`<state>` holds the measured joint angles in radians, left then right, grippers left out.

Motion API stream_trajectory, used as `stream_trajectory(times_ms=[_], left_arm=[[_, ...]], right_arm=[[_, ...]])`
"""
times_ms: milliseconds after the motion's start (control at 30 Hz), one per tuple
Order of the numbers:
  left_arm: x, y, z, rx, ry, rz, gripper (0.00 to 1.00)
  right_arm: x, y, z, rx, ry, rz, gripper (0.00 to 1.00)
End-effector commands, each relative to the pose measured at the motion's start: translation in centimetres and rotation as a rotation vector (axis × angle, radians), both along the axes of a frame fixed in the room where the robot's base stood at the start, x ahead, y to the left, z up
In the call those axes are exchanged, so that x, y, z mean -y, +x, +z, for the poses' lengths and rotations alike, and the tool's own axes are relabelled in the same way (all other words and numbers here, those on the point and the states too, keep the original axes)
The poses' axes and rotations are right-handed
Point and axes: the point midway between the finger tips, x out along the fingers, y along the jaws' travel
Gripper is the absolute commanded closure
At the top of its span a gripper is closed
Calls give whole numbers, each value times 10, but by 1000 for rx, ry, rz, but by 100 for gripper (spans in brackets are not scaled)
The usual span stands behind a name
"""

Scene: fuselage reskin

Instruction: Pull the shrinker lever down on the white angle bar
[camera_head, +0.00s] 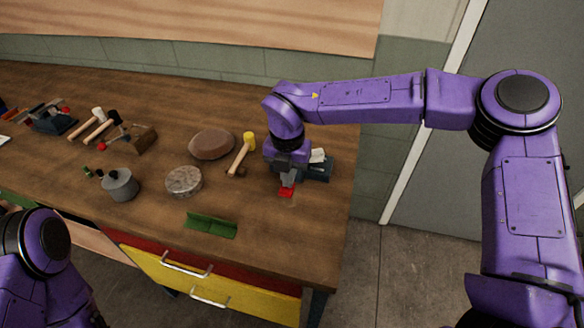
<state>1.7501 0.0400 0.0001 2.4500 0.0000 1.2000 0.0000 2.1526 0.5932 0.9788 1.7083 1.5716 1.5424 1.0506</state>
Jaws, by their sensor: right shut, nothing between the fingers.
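The shrinker (320,172) is a dark blue-grey machine at the right end of the wooden bench, partly hidden behind my right gripper. A small white piece (317,155), apparently the white angle bar, shows at its top; most of it is hidden. The red end of the lever (286,192) shows low, just below my right gripper (288,182). That gripper points down and is shut with nothing in it. Whether its fingertips touch the lever I cannot tell. My left arm shows at the lower left, but its gripper is out of view.
A yellow-headed mallet (243,152), a brown leather-like pad (211,144), a round grey block (184,181) and a green angle piece (211,225) lie left of the shrinker. A grey pot (120,185) and more tools stand farther left. The bench front right is clear.

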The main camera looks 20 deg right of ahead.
Motion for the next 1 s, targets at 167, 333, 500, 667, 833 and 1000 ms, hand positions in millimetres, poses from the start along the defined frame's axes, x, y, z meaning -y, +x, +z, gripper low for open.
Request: stream_trajectory(times_ms=[167, 333, 500, 667, 833, 1000], left_arm=[[0, 0, 17, 0, 0, 0, 57], [0, 0, 30, 0, 0, 0, 57], [0, 0, 42, 0, 0, 0, 57], [0, 0, 54, 0, 0, 0, 57], [0, 0, 63, 0, 0, 0, 57], [0, 0, 61, 0, 0, 0, 57]], right_arm=[[0, -1, 21, -2, 0, 0, 100], [0, 0, 38, -1, 1, 1, 100], [-1, 0, 54, 0, 1, 1, 100], [-1, 0, 70, 0, 1, 1, 100], [-1, 0, 82, 0, 1, 1, 100], [-1, 0, 81, 0, 1, 1, 100]])
